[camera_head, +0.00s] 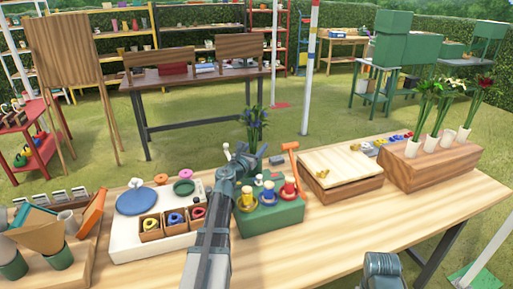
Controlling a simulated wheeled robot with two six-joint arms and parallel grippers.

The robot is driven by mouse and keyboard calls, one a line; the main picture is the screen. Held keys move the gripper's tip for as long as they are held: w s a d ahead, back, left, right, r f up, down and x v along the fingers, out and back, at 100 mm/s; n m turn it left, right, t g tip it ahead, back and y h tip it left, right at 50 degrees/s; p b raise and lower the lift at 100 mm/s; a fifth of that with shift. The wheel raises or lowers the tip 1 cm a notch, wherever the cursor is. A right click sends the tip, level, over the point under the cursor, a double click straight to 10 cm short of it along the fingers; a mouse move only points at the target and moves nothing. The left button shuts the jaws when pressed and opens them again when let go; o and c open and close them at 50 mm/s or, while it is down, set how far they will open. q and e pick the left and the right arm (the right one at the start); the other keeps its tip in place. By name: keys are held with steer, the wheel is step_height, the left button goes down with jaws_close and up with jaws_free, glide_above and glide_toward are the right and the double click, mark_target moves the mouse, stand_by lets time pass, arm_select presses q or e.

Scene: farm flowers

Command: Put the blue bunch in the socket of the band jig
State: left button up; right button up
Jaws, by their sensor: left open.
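The blue bunch (254,122), dark blue flowers with green leaves, stands upright at the middle of the bench. Its lower stems are hidden behind my left gripper (246,156). My left gripper is open, its tip close to the stems; I cannot tell whether they touch. Just right of my left forearm is a green block (288,216) with yellow, blue and red spools and an orange lever; it may be the band jig. The socket cannot be made out. My right gripper is not in view; only a grey part of my right arm shows at the bottom edge.
A white board (125,244) with a blue disc (137,201) and ring boxes lies left. A pale-lidded wooden box (345,188) and a wooden block (430,170) with potted flowers stand right. The bench's front right is clear.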

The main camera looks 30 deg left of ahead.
arm_select(q)
steer(key=s, duration=0.8)
steer(key=s+d, duration=0.1)
steer(key=s, duration=0.3)
